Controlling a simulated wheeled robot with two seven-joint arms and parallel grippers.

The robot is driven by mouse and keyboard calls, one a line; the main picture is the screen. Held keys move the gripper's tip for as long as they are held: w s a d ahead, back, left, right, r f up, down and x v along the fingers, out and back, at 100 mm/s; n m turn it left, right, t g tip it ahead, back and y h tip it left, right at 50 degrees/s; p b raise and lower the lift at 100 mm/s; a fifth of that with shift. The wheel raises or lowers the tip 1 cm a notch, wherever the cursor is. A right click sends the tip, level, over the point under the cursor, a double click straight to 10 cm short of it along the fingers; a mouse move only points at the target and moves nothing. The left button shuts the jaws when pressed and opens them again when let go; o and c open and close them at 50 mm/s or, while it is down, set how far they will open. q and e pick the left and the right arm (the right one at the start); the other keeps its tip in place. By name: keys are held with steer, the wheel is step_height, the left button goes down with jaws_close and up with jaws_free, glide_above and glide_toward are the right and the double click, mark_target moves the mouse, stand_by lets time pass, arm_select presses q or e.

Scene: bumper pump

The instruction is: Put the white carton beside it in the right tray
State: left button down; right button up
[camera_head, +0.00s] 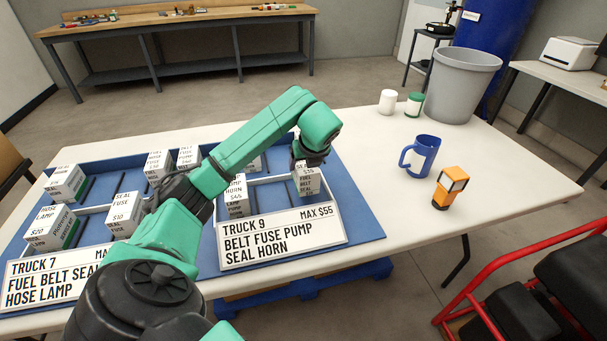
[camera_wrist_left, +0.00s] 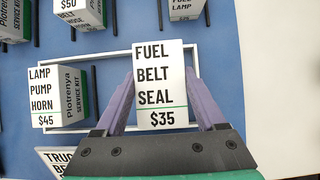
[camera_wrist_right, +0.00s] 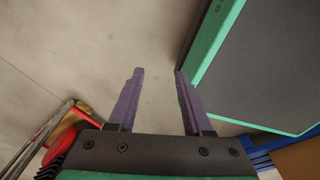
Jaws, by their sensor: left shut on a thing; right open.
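My left gripper (camera_head: 310,158) is shut on a white carton (camera_head: 308,182) marked FUEL BELT SEAL $35. In the left wrist view this carton (camera_wrist_left: 160,105) stands between the two fingers, over the right part of the Truck 9 tray. I cannot tell whether it touches the tray floor. The right tray (camera_wrist_left: 110,60) is white-rimmed, with a sign (camera_head: 282,237) reading TRUCK 9, MAX $55, BELT FUSE PUMP, SEAL HORN. A carton (camera_wrist_left: 58,97) marked LAMP PUMP HORN $45 stands in its left part. My right gripper (camera_wrist_right: 158,75) is open and empty, above the floor.
The left tray's sign (camera_head: 58,268) reads TRUCK 7, with several cartons in and behind that tray. More cartons stand along the back of the blue mat (camera_head: 355,215). A blue mug (camera_head: 420,157), an orange device (camera_head: 449,187) and a grey bin (camera_head: 462,85) stand right.

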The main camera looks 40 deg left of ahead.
arm_select(q)
step_height(320, 180, down, 4)
steer(key=shift+d, duration=0.15)
jaws_free()
arm_select(e)
steer(key=shift+w+a, duration=0.25)
steer(key=shift+a, duration=0.2)
arm_select(q)
steer(key=shift+s+d+r, duration=0.15)
steer(key=shift+r, duration=0.2)
steer(key=v, duration=1.1)
arm_select(e)
steer(key=shift+d+r, duration=0.15)
steer(key=shift+r, duration=0.1)
arm_select(q)
steer(key=shift+s+d, duration=0.1)
steer(key=shift+d, duration=0.05)
